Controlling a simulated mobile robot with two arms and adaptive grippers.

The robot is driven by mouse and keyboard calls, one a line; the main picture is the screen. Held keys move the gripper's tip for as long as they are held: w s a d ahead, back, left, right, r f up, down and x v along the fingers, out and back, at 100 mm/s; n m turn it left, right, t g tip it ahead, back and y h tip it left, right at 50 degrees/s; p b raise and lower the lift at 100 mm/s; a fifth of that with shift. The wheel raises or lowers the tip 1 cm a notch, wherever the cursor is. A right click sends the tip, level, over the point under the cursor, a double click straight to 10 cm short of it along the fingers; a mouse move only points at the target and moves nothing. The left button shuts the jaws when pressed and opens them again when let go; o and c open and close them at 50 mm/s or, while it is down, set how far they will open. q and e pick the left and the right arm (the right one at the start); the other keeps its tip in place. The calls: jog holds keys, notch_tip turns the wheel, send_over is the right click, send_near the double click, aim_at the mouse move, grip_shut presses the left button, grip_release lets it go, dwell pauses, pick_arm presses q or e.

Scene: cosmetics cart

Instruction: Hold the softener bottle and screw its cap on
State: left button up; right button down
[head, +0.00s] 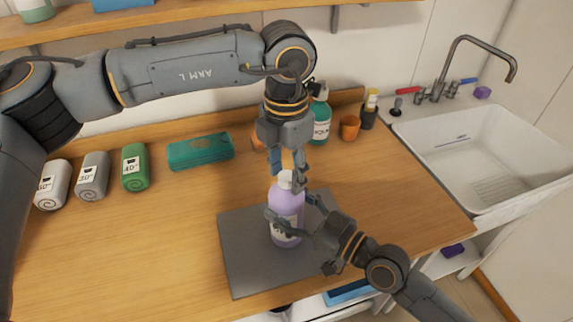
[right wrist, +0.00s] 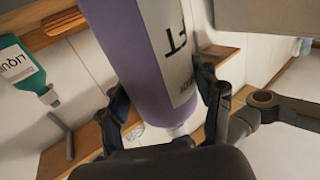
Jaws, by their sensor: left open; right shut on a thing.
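The softener bottle (head: 287,208), lavender with a white label, stands upright on the dark grey mat (head: 246,268). My right gripper (head: 291,209) is shut on its body from the front right. In the right wrist view the bottle (right wrist: 135,60) sits between the two fingers. A white cap (head: 285,178) shows at the bottle's top; I cannot tell whether it is threaded on. My left gripper (head: 287,171) points down over the bottle top, open, with its fingers on either side of the cap. The fingers partly hide the cap.
A teal bottle (head: 320,122), an orange cup (head: 350,128) and a dark pump bottle (head: 369,110) stand at the back. A white sink (head: 490,150) is at the right. The front left table is clear.

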pick_arm(q)
jog(key=shift+c, duration=0.2)
grip_shut()
jog(key=m, duration=0.5)
jog(key=shift+o, duration=1)
grip_release()
jog(key=shift+r, duration=0.1)
pick_arm(e)
jog(key=shift+c, duration=1)
grip_release()
pick_arm(q)
notch_tip(320, 180, up, 12)
